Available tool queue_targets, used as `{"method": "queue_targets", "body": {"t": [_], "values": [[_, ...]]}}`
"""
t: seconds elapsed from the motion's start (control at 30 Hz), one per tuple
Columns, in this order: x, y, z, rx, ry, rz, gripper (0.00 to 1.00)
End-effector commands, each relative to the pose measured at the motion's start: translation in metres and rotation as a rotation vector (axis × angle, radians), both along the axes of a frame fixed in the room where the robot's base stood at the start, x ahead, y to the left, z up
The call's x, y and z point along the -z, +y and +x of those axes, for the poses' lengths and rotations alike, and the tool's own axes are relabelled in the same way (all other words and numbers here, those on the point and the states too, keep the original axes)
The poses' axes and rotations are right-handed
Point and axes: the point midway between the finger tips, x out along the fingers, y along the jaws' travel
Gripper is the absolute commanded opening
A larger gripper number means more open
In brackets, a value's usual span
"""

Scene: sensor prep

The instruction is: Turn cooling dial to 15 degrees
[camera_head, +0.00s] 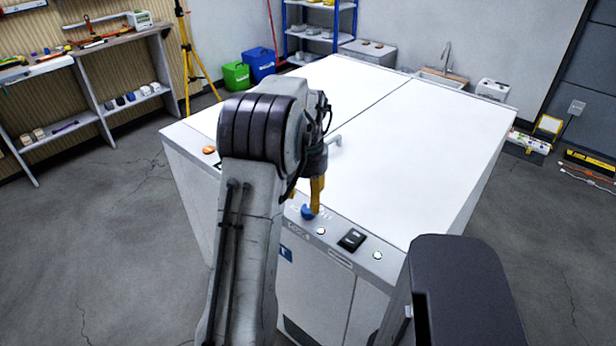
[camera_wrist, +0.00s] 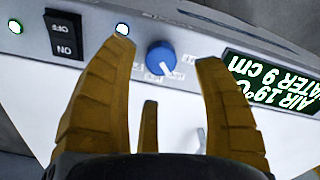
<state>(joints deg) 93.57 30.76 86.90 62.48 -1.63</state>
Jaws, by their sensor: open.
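The cooling dial is a blue round knob (camera_wrist: 161,57) on the white front panel of a large chest. In the wrist view it has a white pointer mark and printed scale marks around it. In the head view the blue knob (camera_head: 308,212) shows just under my gripper's tip. My gripper (camera_wrist: 162,62) has yellow-brown fingers spread apart, with the knob seen between their tips; whether they touch it I cannot tell. In the head view my gripper (camera_head: 316,200) points down at the panel. A display (camera_wrist: 262,82) right of the knob reads upside down "AIR 19°C, WATER 9 cm".
An ON/OFF rocker switch (camera_wrist: 64,35) and a lit round button (camera_wrist: 122,29) sit left of the knob. An orange button (camera_head: 208,150) is at the panel's far left. The white chest top (camera_head: 400,130) is clear apart from a handle.

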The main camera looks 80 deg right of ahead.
Motion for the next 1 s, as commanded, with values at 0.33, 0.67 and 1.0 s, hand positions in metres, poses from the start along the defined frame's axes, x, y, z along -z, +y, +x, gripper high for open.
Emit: {"method": "queue_targets", "body": {"t": [0.33, 0.67, 1.0], "values": [[-0.050, 0.000, 0.000, 0.000, 0.000, -0.001, 0.62], [-0.066, 0.001, 0.000, 0.000, 0.000, 0.002, 0.62], [-0.066, 0.001, 0.000, 0.000, 0.000, 0.003, 0.62]]}}
